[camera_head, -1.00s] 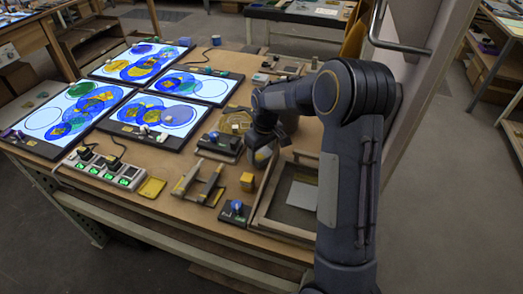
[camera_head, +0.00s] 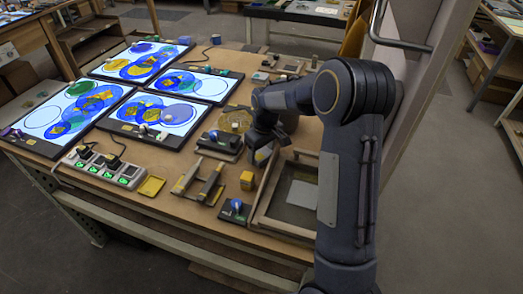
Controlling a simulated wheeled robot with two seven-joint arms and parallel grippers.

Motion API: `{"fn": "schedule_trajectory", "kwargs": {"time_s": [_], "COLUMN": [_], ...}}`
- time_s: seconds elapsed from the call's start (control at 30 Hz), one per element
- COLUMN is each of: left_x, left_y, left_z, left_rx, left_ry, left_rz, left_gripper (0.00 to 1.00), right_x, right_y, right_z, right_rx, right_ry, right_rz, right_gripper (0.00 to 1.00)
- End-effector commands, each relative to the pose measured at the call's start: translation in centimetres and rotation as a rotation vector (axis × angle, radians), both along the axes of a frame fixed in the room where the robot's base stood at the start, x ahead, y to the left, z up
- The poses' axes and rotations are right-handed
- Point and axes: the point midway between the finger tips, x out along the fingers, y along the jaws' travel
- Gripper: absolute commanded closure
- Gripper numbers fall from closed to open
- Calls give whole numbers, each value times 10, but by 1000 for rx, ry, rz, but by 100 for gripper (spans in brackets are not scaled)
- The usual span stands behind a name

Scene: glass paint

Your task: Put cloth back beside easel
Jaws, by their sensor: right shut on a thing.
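My right arm comes in from the right, and its gripper (camera_head: 262,155) hangs low over the table, beside the left edge of a wooden-framed tray. The gripper is small and dark here. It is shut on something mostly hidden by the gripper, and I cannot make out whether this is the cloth. A pale flat square (camera_head: 302,194) lies in the wooden-framed tray (camera_head: 262,212); I cannot tell if it is cloth or a sheet. I cannot pick out an easel for certain. My left gripper is out of view.
Several lit panels (camera_head: 160,113) with blue and yellow discs fill the table's left and back. A power strip (camera_head: 103,169), a yellow dish (camera_head: 152,186), a rack (camera_head: 197,182), a yellow block (camera_head: 247,180) and a blue-knobbed tool (camera_head: 236,208) stand along the front.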

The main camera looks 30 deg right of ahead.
Motion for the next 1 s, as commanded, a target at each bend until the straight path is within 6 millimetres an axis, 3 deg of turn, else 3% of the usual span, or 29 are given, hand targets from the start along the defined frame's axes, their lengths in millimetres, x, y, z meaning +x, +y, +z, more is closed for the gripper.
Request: {"fn": "schedule_trajectory", "kwargs": {"time_s": [0.07,0.1,0.27,0.63,1.0], "left_x": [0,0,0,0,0], "left_y": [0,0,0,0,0], "left_z": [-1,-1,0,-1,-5], "left_rx": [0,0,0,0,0], "left_ry": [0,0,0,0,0], "left_rz": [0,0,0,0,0], "left_gripper": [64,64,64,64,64], "right_x": [0,0,0,0,-7], "right_y": [0,0,0,0,-1], "right_z": [-1,-1,-1,7,64], "right_rx": [0,0,0,0,1], "right_ry": [0,0,0,-3,-4], "right_rz": [0,0,0,0,0], "right_gripper": [55,33,12,12,12]}}
